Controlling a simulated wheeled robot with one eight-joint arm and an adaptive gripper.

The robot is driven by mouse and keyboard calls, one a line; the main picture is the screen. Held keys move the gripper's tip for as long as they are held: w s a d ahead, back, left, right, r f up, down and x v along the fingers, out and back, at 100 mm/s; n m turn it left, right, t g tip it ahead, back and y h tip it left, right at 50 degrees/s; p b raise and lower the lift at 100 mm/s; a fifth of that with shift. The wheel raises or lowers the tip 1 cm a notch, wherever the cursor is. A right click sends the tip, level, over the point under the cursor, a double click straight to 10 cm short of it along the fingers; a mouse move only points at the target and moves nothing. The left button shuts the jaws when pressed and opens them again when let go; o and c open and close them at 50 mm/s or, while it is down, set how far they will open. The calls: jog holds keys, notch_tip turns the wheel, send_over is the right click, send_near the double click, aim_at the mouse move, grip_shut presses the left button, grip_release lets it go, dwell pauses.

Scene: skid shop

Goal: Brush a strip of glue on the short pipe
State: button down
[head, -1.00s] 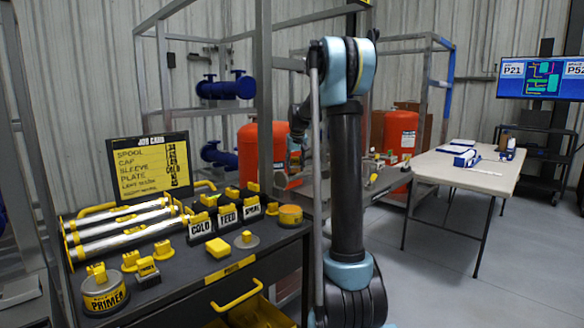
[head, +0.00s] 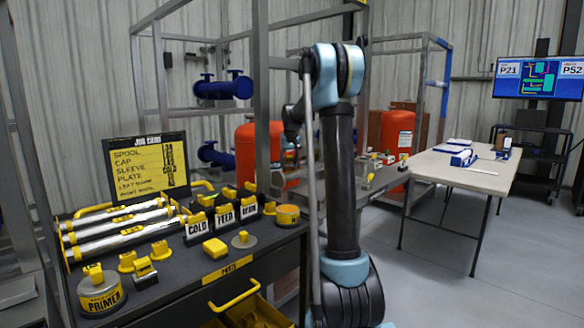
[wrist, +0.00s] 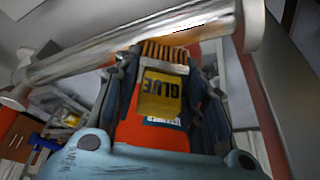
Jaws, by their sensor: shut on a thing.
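In the wrist view my gripper (wrist: 163,88) is shut on a glue brush. The glue brush (wrist: 160,95) has a yellow block marked GLUE and brown bristles pointing up the picture. A shiny silver pipe (wrist: 120,45) with flanged ends crosses the top of the view, tilted up to the right. The bristle tips meet the pipe's lower edge in the picture; I cannot tell whether they touch it. No glue strip can be made out on the pipe. In the head view my arm hides most of the gripper's surroundings.
In the head view a dark bench (head: 190,285) at left holds several silver pipes with yellow ends, a primer pot (head: 101,292) and labelled blocks. A steel frame (head: 262,90) stands behind it. Orange tanks (head: 398,135) stand further back. A pale table (head: 470,175) is at right, with open floor before it.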

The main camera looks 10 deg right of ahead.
jog(key=shift+w+a, duration=0.15)
jog(key=shift+w, duration=0.15)
jog(key=shift+w+d, duration=0.4)
jog(key=shift+d, duration=0.15)
jog(key=shift+s+d+r, duration=0.1)
jog(key=shift+s+d, duration=0.5)
jog(key=shift+s, duration=0.2)
jog(key=shift+s+d, duration=0.6)
jog(key=shift+s, duration=0.15)
jog(key=shift+w+d, duration=0.35)
jog(key=shift+d, duration=0.1)
jog(key=shift+w+a, duration=0.6)
jog(key=shift+w, duration=0.2)
jog(key=shift+w+a, duration=0.55)
jog(key=shift+w, duration=0.2)
jog(key=shift+s+d, duration=0.55)
jog(key=shift+d, duration=0.35)
jog(key=shift+s+d, duration=0.55)
jog(key=shift+d, duration=0.35)
